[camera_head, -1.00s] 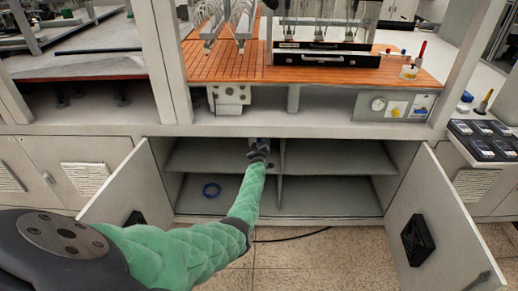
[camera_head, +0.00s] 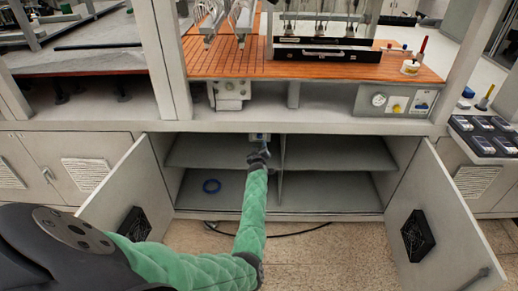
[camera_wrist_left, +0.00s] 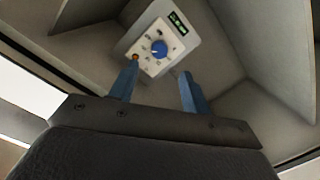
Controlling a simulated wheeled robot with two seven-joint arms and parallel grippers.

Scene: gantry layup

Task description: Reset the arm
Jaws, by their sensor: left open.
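My left arm, in a green sleeve, reaches into the open cabinet under the workbench in the head view. My left gripper (camera_head: 259,145) is at the cabinet's upper opening, near the middle divider. In the left wrist view, its two blue fingers (camera_wrist_left: 161,92) are spread apart with nothing between them. Beyond the fingertips is a white control panel (camera_wrist_left: 155,47) with a blue knob (camera_wrist_left: 159,49), an orange button (camera_wrist_left: 135,57) and a small green-lit display (camera_wrist_left: 178,22). I cannot tell whether a finger touches the panel. My right gripper is not in view.
The cabinet's left door (camera_head: 128,192) and right door (camera_head: 442,225) stand open on either side of the arm. A dark cable (camera_head: 300,232) lies on the floor. The right shelves (camera_head: 335,160) are empty.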

